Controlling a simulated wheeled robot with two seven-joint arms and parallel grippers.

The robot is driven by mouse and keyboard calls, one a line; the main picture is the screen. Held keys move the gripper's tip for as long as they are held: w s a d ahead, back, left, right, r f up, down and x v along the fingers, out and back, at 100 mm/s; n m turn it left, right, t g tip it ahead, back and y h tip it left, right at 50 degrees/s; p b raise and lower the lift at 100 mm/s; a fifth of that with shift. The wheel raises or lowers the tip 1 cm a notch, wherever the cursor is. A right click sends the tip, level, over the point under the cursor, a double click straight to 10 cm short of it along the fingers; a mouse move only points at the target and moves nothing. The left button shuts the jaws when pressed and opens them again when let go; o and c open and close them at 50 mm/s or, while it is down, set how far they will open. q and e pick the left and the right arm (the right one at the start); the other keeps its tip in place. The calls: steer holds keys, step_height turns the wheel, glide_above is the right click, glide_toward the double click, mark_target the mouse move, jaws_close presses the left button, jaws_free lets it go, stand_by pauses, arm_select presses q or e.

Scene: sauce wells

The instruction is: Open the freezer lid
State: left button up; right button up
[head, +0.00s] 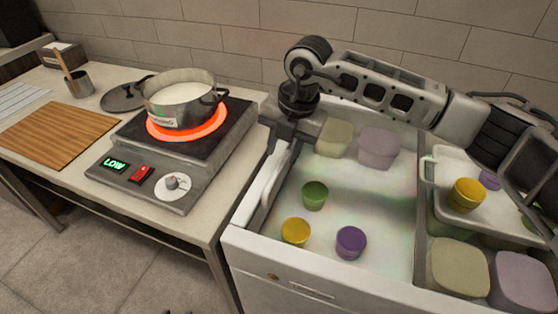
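The white chest freezer (258,246) stands at the centre right. A pale, hazy, see-through lid surface (375,200) appears to lie over its left section, with cups and tubs showing below. A light bar-like handle (266,186) runs along the left side of this section. My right gripper (287,138) points down at the far end of the handle, touching or very close to it. Its fingertips are too hidden to tell whether they are open or shut on the handle. My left gripper is not clearly in view.
Green (315,195), yellow (295,232) and purple (351,242) cups show in the left section. A white tray (428,172) with cups sits at the right. A pot (182,103) stands on a glowing burner left of the freezer. A tiled wall is behind.

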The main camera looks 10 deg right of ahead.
mark_target(277, 170)
steer(key=shift+w+a+f, duration=0.1)
steer(key=shift+a+f, duration=0.05)
steer(key=shift+f, duration=0.7)
steer(key=shift+w+a+f, duration=0.15)
steer(key=shift+f, duration=0.7)
steer(key=shift+w+a+f, duration=0.1)
steer(key=shift+a+f, duration=0.05)
steer(key=shift+f, duration=0.7)
jaws_close()
